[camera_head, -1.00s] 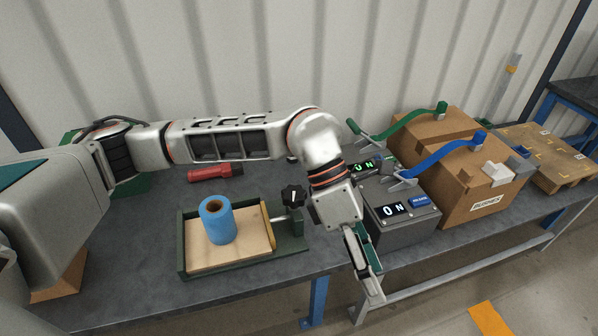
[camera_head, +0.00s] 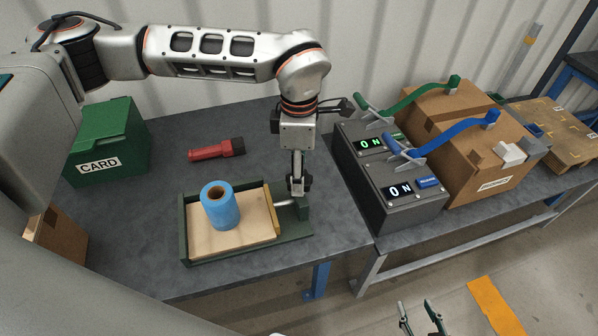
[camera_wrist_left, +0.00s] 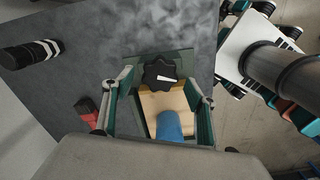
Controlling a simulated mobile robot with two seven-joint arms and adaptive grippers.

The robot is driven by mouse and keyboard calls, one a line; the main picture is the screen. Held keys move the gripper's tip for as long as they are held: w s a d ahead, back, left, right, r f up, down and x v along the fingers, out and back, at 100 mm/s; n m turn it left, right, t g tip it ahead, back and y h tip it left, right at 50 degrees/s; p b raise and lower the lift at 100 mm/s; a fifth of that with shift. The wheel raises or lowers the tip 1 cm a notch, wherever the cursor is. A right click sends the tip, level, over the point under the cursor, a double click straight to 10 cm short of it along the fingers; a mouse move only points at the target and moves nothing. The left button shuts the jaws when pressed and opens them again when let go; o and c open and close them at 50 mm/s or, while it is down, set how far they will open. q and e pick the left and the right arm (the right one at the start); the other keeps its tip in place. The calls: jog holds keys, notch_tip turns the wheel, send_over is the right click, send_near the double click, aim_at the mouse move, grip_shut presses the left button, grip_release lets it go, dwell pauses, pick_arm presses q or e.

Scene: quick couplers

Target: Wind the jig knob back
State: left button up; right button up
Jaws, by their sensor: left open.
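The jig (camera_head: 187,245) is a green frame with a wooden bed on the near part of the table. It holds a blue roll (camera_head: 221,208) with a yellowish jaw plate (camera_head: 273,211) at its right. My left gripper (camera_head: 298,187) points down over the jig's right end and mostly hides the black knob in the head view. In the left wrist view the black knob (camera_wrist_left: 160,74) with a white pointer mark lies between the open, spread fingers; contact cannot be told. My right gripper (camera_head: 420,320) shows at the bottom edge, fingers apart and empty.
A red torch (camera_head: 215,149) lies behind the jig, and a green CARD box (camera_head: 105,145) stands at the left. To the right are grey units (camera_head: 395,192) with lit displays, green and blue levers, and cardboard boxes (camera_head: 470,150). Bare table lies left of the jig.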

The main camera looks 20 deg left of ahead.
pick_arm(q)
jog(key=shift+f, duration=0.95)
pick_arm(e)
jog(key=shift+w+r, duration=0.1)
jog(key=shift+r, duration=0.2)
pick_arm(q)
jog(key=c, duration=1.1)
